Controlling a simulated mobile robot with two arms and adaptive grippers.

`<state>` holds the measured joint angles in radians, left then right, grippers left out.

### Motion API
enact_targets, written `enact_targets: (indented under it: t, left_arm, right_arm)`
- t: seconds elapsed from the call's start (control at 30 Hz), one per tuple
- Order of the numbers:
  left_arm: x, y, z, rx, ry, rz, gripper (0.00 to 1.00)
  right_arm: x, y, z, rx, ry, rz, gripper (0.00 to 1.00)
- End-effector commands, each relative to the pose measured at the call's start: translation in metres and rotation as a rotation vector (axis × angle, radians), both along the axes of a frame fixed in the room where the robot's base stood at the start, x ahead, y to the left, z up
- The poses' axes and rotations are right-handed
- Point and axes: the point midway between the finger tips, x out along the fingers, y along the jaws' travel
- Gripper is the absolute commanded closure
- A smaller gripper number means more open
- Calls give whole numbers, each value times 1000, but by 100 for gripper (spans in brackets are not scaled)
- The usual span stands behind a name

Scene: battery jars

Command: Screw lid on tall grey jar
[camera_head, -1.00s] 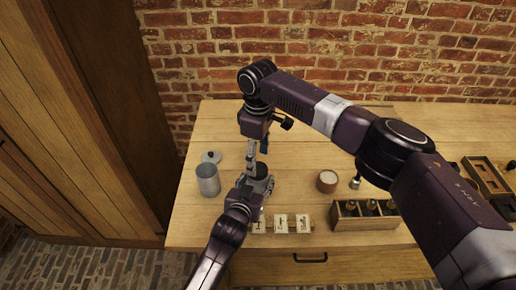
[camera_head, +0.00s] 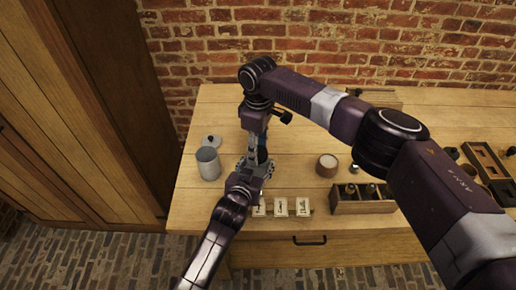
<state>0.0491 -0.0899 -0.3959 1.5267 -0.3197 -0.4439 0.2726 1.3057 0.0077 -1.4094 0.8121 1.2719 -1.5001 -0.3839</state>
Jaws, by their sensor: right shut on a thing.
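A grey cylindrical jar (camera_head: 208,165) stands upright at the left of the table. A pale round lid with a small dark knob (camera_head: 211,141) lies on the table just behind it. My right gripper (camera_head: 253,155) points down to the right of the jar and is shut on a small dark thing (camera_head: 263,155), mostly hidden by the grippers. My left gripper (camera_head: 259,168) reaches in from below to the same spot, close against the right one. Its fingers overlap the dark thing, so its opening cannot be made out. Both grippers are apart from the grey jar.
A dark wooden tray (camera_head: 485,160) is far right. My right arm spans the back.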

Motion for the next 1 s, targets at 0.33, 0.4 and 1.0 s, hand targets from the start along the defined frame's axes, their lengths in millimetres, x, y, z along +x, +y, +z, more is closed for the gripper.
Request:
enact_targets:
  t: [0.33, 0.4, 1.0]
  left_arm:
    - [0, 0, -1, 1, 1, 0, 100]
    - [0, 0, -1, 1, 1, 0, 100]
    - [0, 0, -1, 1, 1, 0, 100]
  right_arm:
    - [1, 0, 0, 0, -1, -5, 46]
    - [0, 0, 0, 0, -1, -5, 38]
    - [1, 0, 45, 2, -4, -4, 37]
